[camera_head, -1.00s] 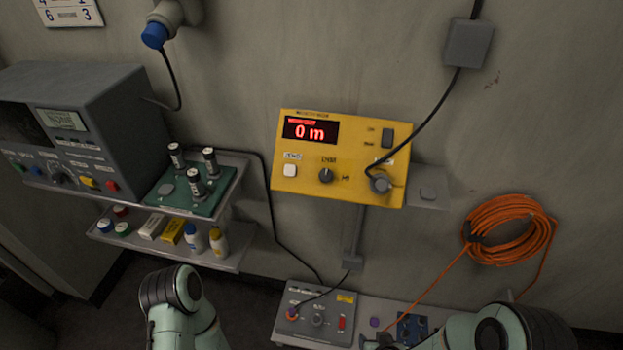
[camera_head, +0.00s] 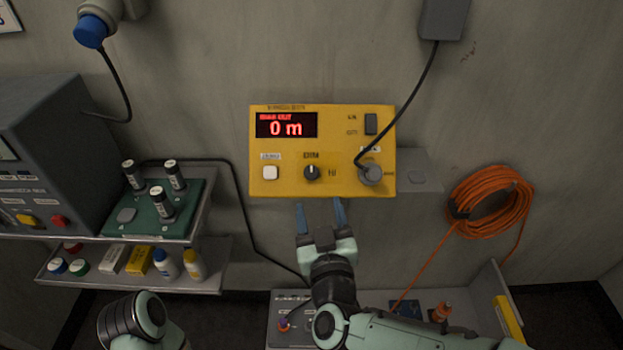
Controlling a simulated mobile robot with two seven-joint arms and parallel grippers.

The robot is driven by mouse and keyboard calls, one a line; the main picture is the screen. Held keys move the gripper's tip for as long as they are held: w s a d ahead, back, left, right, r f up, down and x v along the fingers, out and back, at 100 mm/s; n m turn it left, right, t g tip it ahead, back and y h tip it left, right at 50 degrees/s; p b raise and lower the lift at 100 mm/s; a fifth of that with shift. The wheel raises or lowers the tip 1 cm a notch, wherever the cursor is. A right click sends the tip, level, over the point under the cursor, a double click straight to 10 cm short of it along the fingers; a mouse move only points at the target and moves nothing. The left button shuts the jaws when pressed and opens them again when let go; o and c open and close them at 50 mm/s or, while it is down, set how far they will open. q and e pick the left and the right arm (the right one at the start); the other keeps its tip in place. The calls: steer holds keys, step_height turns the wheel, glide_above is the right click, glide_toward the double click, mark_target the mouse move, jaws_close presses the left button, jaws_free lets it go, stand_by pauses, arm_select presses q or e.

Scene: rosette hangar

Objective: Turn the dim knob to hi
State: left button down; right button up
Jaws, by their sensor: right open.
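The dim knob (camera_head: 312,172) is a small black dial on the yellow panel (camera_head: 290,189), with "DIM" printed above it and "HI" to its right. A light pointer mark shows near its top; its exact setting is too small to tell. The panel's red display (camera_head: 286,126) reads "0 m". My right gripper (camera_head: 320,204) is open and empty. Its two blue fingers point up, a little below the panel's lower edge and under the knob, apart from it. My left arm shows at the lower left, but its gripper is not in view.
A grey plug (camera_head: 371,175) with a black cable sits right of the knob. A white button (camera_head: 270,173) is left of it, a rocker switch (camera_head: 371,124) upper right. A shelf with bottles (camera_head: 194,264) stands left. Orange cable (camera_head: 490,204) hangs right.

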mark_target(311, 173)
steer(key=w, duration=0.3)
steer(key=w+a, duration=0.1)
steer(key=w, duration=0.5)
steer(key=shift+w+a, duration=0.15)
steer(key=shift+w, duration=0.1)
steer(key=c, duration=1)
